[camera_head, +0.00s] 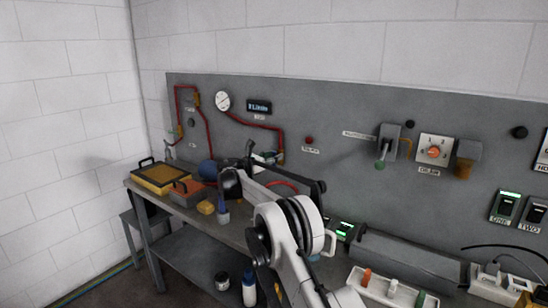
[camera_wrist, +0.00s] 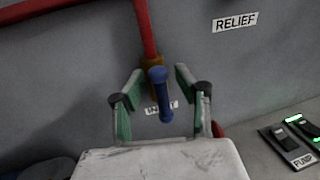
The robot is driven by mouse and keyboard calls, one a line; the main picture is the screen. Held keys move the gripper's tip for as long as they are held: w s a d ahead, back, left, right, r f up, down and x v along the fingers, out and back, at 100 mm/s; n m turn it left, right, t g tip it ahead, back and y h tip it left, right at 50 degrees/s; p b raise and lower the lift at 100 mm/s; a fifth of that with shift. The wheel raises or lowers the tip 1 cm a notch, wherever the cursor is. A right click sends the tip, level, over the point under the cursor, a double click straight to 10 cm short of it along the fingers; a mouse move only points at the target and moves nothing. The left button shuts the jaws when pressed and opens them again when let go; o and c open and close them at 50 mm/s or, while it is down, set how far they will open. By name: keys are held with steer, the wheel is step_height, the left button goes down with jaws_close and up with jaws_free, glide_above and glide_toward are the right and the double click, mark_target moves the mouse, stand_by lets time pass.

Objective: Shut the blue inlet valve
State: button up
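The blue inlet valve handle (camera_wrist: 162,98) shows in the wrist view. It sits on a brass-coloured body (camera_wrist: 152,61) at the lower end of a red pipe and points downward, roughly in line with the pipe. My gripper (camera_wrist: 158,80) is open, with one green-padded finger on each side of the handle. I see gaps between the handle and both fingers. A label (camera_wrist: 150,109) behind the handle is partly hidden. In the head view my arm covers the valve area, and I cannot make out the blue handle there.
A RELIEF label (camera_wrist: 235,22) is at upper right in the wrist view, and a PUMP switch (camera_wrist: 288,146) lies at lower right. The grey panel (camera_head: 330,115) stands behind.

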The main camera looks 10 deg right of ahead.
jaws_close()
steer(key=m+b, duration=0.2)
steer(key=m, duration=0.1)
steer(key=shift+s+d+f+m+y, duration=0.1)
steer(key=shift+s+d+m+y, duration=0.1)
steer(key=shift+m+y, duration=0.1)
steer(key=m+y+b, duration=0.1)
steer(key=m, duration=0.3)
steer(key=f+m+y+b, duration=0.1)
steer(key=m+b, duration=0.1)
steer(key=m, duration=0.2)
steer(key=s+d+m+t+y+b, duration=0.1)
steer(key=m, duration=0.3)
steer(key=shift+f, duration=0.4)
stand_by(0.4)
